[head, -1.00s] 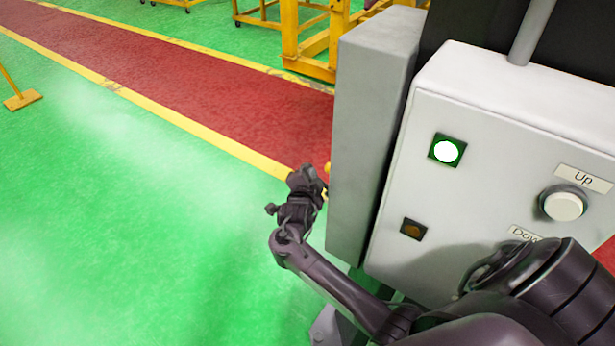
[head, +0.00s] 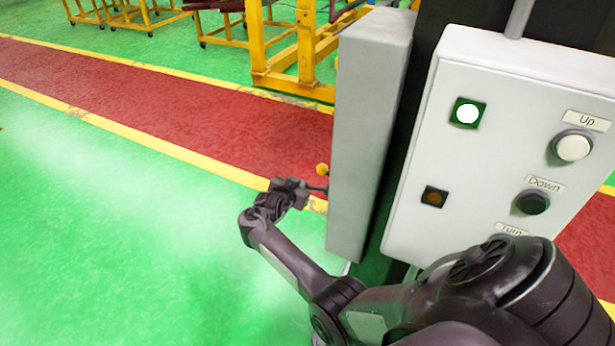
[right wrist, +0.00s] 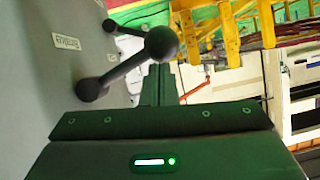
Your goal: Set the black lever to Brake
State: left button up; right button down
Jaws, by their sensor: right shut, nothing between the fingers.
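In the right wrist view a dark lever with a round ball knob (right wrist: 161,43) sticks out from a pivot on a grey panel (right wrist: 35,75). A second dark lever (right wrist: 112,26) shows farther along the panel, partly behind the first. My left gripper is out of view.
The grey box (head: 365,130) hides the lever panel from the head view. The control box (head: 520,90) with Up and Down buttons stands at the right. Yellow frames (head: 290,60) stand behind. The green floor (head: 110,230) at left is clear.

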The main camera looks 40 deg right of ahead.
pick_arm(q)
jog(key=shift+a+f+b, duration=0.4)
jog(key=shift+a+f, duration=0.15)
pick_arm(e)
jog(key=shift+f, duration=0.75)
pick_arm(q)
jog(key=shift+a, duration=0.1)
pick_arm(e)
jog(key=shift+a+f, duration=0.1)
